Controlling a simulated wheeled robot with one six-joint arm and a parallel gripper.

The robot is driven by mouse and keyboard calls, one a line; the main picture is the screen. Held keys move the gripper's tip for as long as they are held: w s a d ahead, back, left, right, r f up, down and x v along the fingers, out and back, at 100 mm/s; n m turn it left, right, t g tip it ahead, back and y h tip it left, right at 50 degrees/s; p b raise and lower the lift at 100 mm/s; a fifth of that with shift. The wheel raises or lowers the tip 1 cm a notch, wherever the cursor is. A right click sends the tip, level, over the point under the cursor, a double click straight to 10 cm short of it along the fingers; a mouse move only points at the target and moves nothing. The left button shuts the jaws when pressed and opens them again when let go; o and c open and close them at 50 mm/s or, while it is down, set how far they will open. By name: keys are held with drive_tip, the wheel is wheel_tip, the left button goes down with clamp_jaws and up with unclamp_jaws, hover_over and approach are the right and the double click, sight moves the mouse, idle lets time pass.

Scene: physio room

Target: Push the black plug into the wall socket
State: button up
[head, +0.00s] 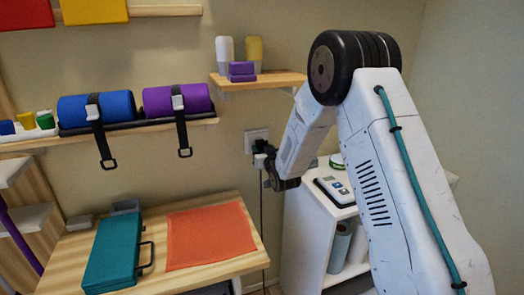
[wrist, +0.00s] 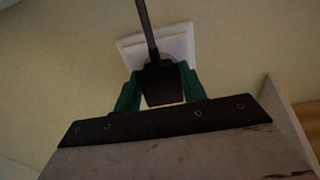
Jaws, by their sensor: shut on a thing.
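The black plug (wrist: 161,83) sits between the green fingers of my gripper (wrist: 160,90) in the wrist view, with its cord running up across the picture. My gripper is shut on it. Behind it the white wall socket (wrist: 180,42) shows on the wall, partly hidden by the plug and cord. In the head view the wall socket (head: 256,136) is on the wall above the table's right end, and my gripper (head: 260,148) is right at its lower part. The plug is very small there. I cannot tell whether the plug's pins are in the socket.
A dark cord (head: 262,215) hangs down the wall. A white shelf unit (head: 305,225) stands right of the socket. A wooden table (head: 185,275) holds a teal case (head: 113,250) and an orange cloth (head: 208,235). A small wall shelf (head: 262,80) with bottles is above.

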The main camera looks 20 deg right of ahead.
drive_tip(key=shift+w, duration=0.35)
drive_tip(key=o, duration=1)
drive_tip(key=s, duration=0.7)
drive_tip(key=shift+s+d, duration=0.15)
drive_tip(key=shift+s, duration=0.25)
